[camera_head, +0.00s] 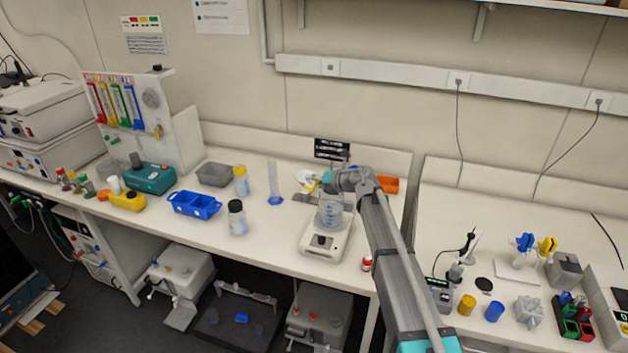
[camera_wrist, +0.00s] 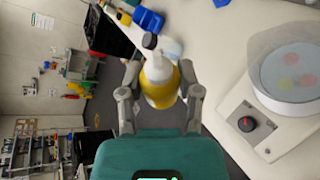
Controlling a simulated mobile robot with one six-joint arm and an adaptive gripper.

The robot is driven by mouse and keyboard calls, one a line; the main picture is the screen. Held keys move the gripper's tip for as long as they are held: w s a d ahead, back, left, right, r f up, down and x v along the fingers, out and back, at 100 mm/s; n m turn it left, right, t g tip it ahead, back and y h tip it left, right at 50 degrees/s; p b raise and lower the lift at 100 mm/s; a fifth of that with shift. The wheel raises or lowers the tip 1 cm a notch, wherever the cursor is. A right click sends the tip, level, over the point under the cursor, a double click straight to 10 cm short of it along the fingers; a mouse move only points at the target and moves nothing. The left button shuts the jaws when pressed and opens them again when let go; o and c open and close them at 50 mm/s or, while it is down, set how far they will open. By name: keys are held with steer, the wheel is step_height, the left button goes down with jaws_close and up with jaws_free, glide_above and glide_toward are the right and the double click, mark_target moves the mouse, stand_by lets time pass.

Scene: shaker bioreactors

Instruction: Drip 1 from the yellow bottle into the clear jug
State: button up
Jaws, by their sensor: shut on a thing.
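My gripper (camera_wrist: 160,88) is shut on the yellow bottle (camera_wrist: 158,90), which has a yellow body and a whitish upper part. The fingers press on both sides of it. In the head view my gripper (camera_head: 330,182) is above and just behind the clear jug. A small white and yellow shape beside it there looks like part of the held bottle; its exact tilt is unclear. The clear jug (camera_head: 331,213) stands on a white stirrer plate (camera_head: 321,243). In the wrist view the jug (camera_wrist: 288,75) is right of the bottle, apart from it, with red and yellowish spots showing in it.
An orange tray (camera_head: 388,185) lies behind my arm.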

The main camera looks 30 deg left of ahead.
steer(key=shift+w+f+n, duration=0.1)
steer(key=shift+n, duration=0.2)
steer(key=shift+w+d+f+n+t+h, duration=0.1)
steer(key=shift+w+f+n+t+h, duration=0.15)
steer(key=shift+n+t, duration=0.45)
stand_by(0.4)
steer(key=shift+w+d+f+n+t, duration=0.1)
steer(key=shift+w+n+t, duration=0.15)
steer(key=shift+n+t, duration=0.2)
steer(key=shift+w+n+h, duration=0.1)
steer(key=shift+n+h, duration=0.15)
steer(key=shift+w+d+f+n+t, duration=0.1)
steer(key=shift+w+n+t, duration=0.2)
steer(key=shift+n+t, duration=0.4)
steer(key=shift+b, duration=0.3)
